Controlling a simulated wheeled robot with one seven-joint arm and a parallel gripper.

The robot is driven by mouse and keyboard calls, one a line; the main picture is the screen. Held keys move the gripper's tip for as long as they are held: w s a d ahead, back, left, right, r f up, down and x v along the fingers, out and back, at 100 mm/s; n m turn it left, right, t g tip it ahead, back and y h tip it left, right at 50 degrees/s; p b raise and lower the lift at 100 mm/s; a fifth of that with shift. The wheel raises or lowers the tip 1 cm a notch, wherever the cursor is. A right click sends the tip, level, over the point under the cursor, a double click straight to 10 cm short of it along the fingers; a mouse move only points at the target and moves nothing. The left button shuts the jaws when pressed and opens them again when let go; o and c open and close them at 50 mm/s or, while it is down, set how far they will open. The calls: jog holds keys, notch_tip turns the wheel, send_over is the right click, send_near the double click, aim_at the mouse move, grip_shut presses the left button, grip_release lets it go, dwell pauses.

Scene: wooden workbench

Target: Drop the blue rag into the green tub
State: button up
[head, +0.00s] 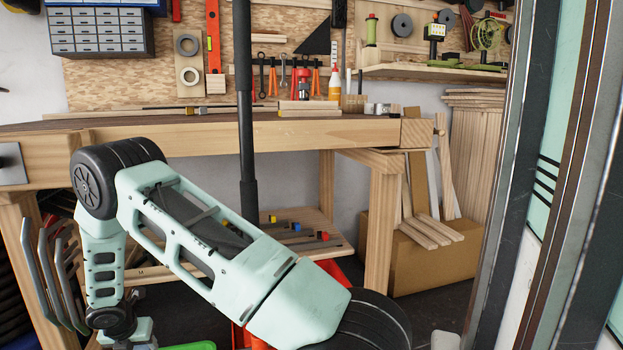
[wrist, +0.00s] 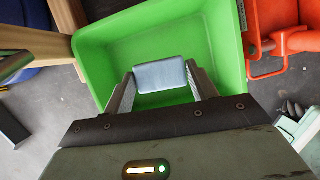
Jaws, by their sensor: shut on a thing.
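In the wrist view, my gripper (wrist: 161,88) is shut on the blue rag (wrist: 161,75), a small pale blue-grey piece held between the two fingers. The green tub (wrist: 197,39) lies beneath and beyond the fingers, with the rag seen against its inside. How high the rag is above the tub floor I cannot tell. In the head view, only a green edge of the tub (head: 190,346) shows at the bottom. My gripper and the rag are not visible in the head view.
A wooden leg (wrist: 38,42) is at the left. In the head view, the wooden workbench (head: 230,137) stretches across, with a cardboard box (head: 430,265) under its right end.

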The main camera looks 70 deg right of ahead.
jog(key=shift+w+f+n+b, duration=0.25)
jog(key=shift+f+b, duration=0.25)
jog(key=shift+f, duration=0.3)
notch_tip(320, 180, down, 6)
jog(key=b, duration=0.5)
jog(key=shift+r+b, duration=0.25)
jog(key=shift+b, duration=0.1)
jog(key=o, duration=1.1)
jog(key=shift+s, duration=0.1)
jog(key=p+v, duration=0.9)
jog(key=v, duration=0.8)
jog(key=shift+s+r, duration=0.15)
jog(key=shift+r, duration=0.05)
